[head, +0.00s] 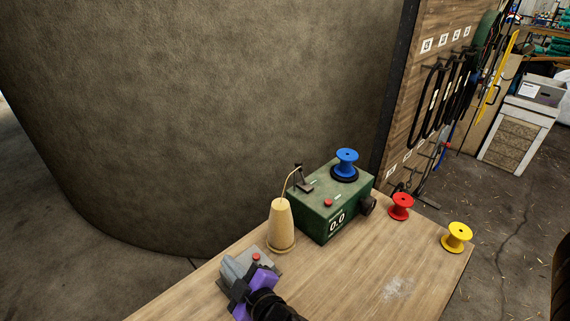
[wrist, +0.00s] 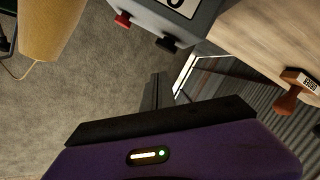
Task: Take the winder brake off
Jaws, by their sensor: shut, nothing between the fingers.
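The green winder box (head: 322,222) stands on the table with a 0.0 display on its front. A blue spool (head: 346,161) sits on its top. I cannot tell which part is the brake. My purple gripper (head: 238,288) is at the near left of the table, apart from the winder. In the wrist view its dark fingers (wrist: 155,90) are together and empty.
A cream cone (head: 281,226) stands left of the winder, its thread rising to the black piece. A grey block with a red button (head: 262,264) lies beside my gripper. Red (head: 401,206) and yellow (head: 457,237) spools stand to the right. The table's front middle (head: 345,285) is clear.

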